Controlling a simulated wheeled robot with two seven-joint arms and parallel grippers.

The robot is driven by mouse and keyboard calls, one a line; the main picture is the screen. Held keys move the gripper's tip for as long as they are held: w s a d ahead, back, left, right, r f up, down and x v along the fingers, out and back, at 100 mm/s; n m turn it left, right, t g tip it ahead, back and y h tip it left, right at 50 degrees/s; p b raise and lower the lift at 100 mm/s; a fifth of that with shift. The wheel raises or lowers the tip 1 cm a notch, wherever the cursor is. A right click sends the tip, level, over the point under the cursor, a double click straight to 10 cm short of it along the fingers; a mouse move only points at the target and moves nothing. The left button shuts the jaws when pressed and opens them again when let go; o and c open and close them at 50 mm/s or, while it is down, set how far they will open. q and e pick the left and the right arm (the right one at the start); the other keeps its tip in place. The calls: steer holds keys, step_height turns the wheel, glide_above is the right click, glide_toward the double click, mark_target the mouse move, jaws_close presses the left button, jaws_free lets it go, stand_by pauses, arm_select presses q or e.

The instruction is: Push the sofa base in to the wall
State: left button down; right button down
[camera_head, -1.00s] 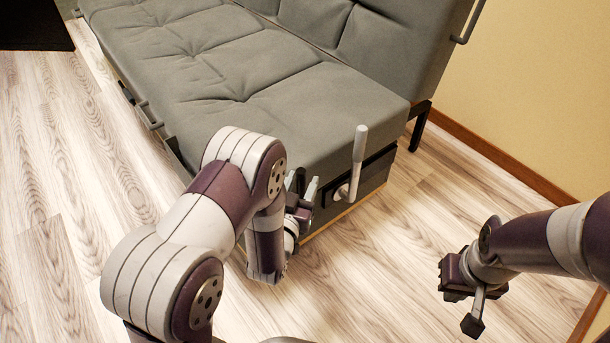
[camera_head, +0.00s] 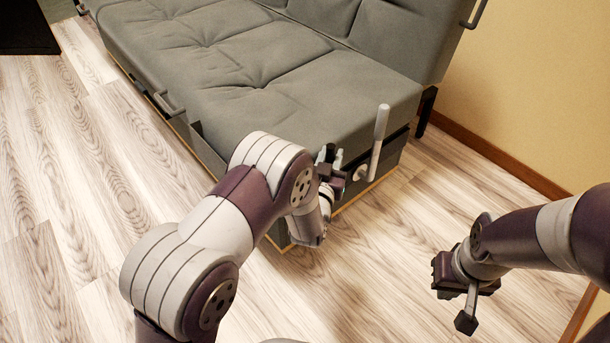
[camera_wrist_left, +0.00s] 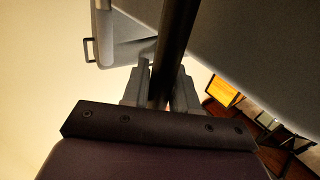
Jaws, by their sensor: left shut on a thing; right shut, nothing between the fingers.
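The grey sofa (camera_head: 225,50) stands along the wall, its seat cushion flat and its backrest (camera_head: 400,40) leaning at the wall side. Its dark base with a wood edge (camera_head: 385,172) shows at the near end, with a pale upright lever (camera_head: 379,142). My left gripper (camera_head: 333,158) is at this end, left of the lever in the picture. In the left wrist view its fingers (camera_wrist_left: 160,88) are shut on a dark bar (camera_wrist_left: 176,40); which part of the sofa this is, I cannot tell. My right gripper (camera_head: 465,290) is shut and empty over the floor.
The yellow wall (camera_head: 540,90) and brown skirting board (camera_head: 500,158) run along the right. A narrow strip of floor shows between sofa and skirting at the near end. Bare wood floor (camera_head: 80,220) lies left and in front. A dark object (camera_head: 28,28) stands at top left.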

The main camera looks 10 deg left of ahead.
arm_select(q)
steer(key=shift+w+d, duration=0.65)
steer(key=shift+d, duration=0.35)
steer(key=c, duration=1.3)
jaws_free()
steer(key=shift+o, duration=1.4)
steer(key=shift+d, duration=0.1)
steer(key=shift+s, duration=0.1)
